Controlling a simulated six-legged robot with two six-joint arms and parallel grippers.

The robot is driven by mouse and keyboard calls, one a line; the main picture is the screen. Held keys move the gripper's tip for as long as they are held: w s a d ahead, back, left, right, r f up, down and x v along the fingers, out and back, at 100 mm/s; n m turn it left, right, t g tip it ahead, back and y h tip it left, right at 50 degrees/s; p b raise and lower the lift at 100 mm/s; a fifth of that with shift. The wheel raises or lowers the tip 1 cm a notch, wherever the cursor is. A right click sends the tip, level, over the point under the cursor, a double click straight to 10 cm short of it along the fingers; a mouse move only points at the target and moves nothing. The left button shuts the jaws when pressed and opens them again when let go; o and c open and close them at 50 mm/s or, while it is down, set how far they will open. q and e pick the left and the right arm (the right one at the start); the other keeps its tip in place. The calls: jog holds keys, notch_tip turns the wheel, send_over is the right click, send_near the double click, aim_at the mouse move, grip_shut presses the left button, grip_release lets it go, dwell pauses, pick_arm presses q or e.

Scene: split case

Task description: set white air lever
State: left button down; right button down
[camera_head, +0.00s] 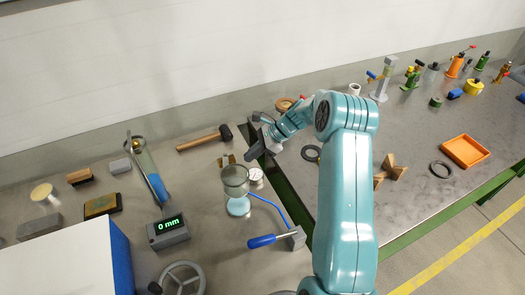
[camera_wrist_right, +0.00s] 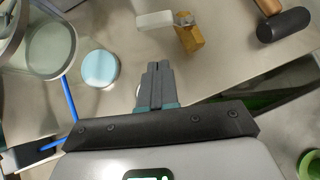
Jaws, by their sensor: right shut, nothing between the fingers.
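I cannot make out with certainty which part is the white air lever. A glass vessel (camera_head: 235,180) stands on the left bench, with a blue tube (camera_head: 270,207) running from it to a grey block (camera_head: 296,238) with a blue handle (camera_head: 262,241). The vessel also shows at the upper left of the right wrist view (camera_wrist_right: 48,45). A small white bar (camera_wrist_right: 155,20) lies beside a brass-coloured block (camera_wrist_right: 190,38) in that view. My right gripper (camera_head: 255,152) is shut and empty above the bench, beyond the vessel and apart from it. My left gripper is not in view.
A mallet (camera_head: 205,138) lies behind the vessel. A grey box with a "0 mm" display (camera_head: 167,231) and a handwheel (camera_head: 183,278) stand to the left. A dark gap separates this bench from the right table, which holds an orange tray (camera_head: 465,150) and several tools.

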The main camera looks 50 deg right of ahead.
aim_at(226, 161)
jog(key=w+a, duration=0.2)
jog(key=shift+w+a+f, duration=0.25)
jog(key=shift+w+f, duration=0.05)
jog(key=shift+f, duration=0.1)
jog(key=shift+w+a+r, duration=0.1)
jog(key=shift+w+a, duration=0.15)
jog(key=shift+a, duration=0.2)
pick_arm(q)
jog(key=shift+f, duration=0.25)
pick_arm(e)
jog(key=shift+w, duration=0.15)
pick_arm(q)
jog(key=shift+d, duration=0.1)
pick_arm(e)
jog(key=shift+d, duration=0.1)
jog(key=shift+a, duration=0.25)
